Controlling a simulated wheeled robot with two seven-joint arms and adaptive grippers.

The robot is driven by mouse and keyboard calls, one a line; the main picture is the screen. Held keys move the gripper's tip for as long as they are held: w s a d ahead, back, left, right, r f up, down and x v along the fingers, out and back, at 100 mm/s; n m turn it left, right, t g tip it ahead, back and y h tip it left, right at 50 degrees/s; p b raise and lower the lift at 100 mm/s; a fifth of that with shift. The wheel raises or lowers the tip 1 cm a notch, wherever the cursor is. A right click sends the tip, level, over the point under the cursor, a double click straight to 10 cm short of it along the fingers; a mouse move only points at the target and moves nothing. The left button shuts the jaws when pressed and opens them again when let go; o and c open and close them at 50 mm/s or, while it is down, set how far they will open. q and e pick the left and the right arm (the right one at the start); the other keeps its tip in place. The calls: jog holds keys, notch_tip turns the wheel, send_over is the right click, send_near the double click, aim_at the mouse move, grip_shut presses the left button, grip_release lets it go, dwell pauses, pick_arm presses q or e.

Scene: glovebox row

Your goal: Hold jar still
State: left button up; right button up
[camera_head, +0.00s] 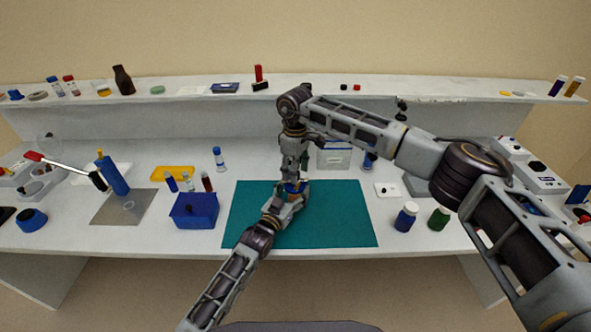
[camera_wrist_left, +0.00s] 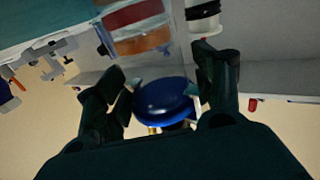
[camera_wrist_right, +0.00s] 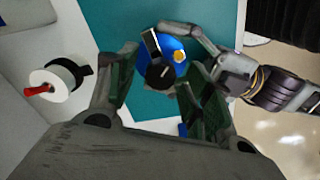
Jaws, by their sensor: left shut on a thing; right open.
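The jar has a round blue top and stands over the teal mat (camera_head: 245,215), mostly hidden by my grippers in the head view. In the left wrist view its blue round part (camera_wrist_left: 163,100) sits between the two fingers of my left gripper (camera_wrist_left: 160,88). My left gripper (camera_head: 293,190) is shut on the jar from the front side. My right gripper (camera_head: 297,170) is open and points down just above the jar. In the right wrist view the blue top (camera_wrist_right: 177,50), with a dark knob and a yellow spot, lies between its spread fingers (camera_wrist_right: 157,75).
A blue box (camera_head: 193,212) stands left of the mat. A blue-capped bottle (camera_head: 405,217) and a green one (camera_head: 438,219) stand to the right. A pale container (camera_head: 334,156) is behind the right gripper. A shelf (camera_head: 210,93) with small items runs along the back.

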jog(key=shift+r, duration=0.1)
notch_tip(320, 180, up, 12)
dwell(0.7)
dwell(0.5)
jog(key=shift+m, duration=14.9)
